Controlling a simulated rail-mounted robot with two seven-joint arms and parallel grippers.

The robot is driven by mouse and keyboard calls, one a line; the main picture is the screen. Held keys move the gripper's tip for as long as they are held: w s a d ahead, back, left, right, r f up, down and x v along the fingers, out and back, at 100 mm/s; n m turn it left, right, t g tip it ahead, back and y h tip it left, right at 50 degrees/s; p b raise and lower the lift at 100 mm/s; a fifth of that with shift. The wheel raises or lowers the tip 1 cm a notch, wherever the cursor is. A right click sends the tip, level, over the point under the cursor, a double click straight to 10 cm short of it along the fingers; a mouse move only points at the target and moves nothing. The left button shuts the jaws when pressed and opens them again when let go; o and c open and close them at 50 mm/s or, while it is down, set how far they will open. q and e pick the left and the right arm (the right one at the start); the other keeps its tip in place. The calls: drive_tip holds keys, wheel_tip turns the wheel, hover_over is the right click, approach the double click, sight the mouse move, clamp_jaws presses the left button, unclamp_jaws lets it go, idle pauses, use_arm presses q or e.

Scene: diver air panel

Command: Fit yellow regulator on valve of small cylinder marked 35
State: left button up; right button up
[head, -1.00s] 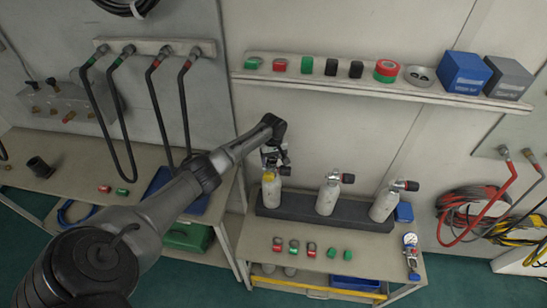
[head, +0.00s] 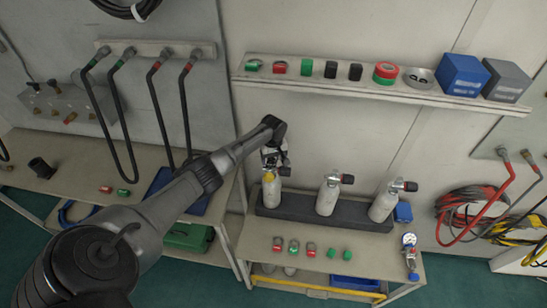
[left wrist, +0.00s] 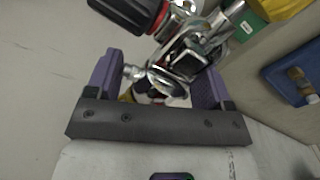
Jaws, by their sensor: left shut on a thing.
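Three small pale cylinders stand in a row on the bench: left (head: 271,191), middle (head: 328,198) and right (head: 383,207). Their markings are too small to read. My left gripper (head: 272,158) is over the left cylinder's top, pointing down. In the left wrist view its purple fingers (left wrist: 157,85) are shut on a chrome regulator yoke (left wrist: 185,62). Yellow shows at the left cylinder's top (head: 269,178) and in the wrist view's upper right (left wrist: 288,8); I cannot tell which part is the regulator's. A black valve knob with a red ring (left wrist: 130,12) is close beside the yoke. Whether yoke and valve are seated is hidden. My right gripper is not in view.
The cylinders stand in a dark rack (head: 295,213). Red and green small parts (head: 294,246) lie in front, with a blue-and-white gauge (head: 410,250) at the right. A wall shelf (head: 350,88) is behind and above. Hoses (head: 180,100) hang at the left.

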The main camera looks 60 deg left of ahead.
use_arm(q)
drive_tip(key=shift+f, duration=0.2)
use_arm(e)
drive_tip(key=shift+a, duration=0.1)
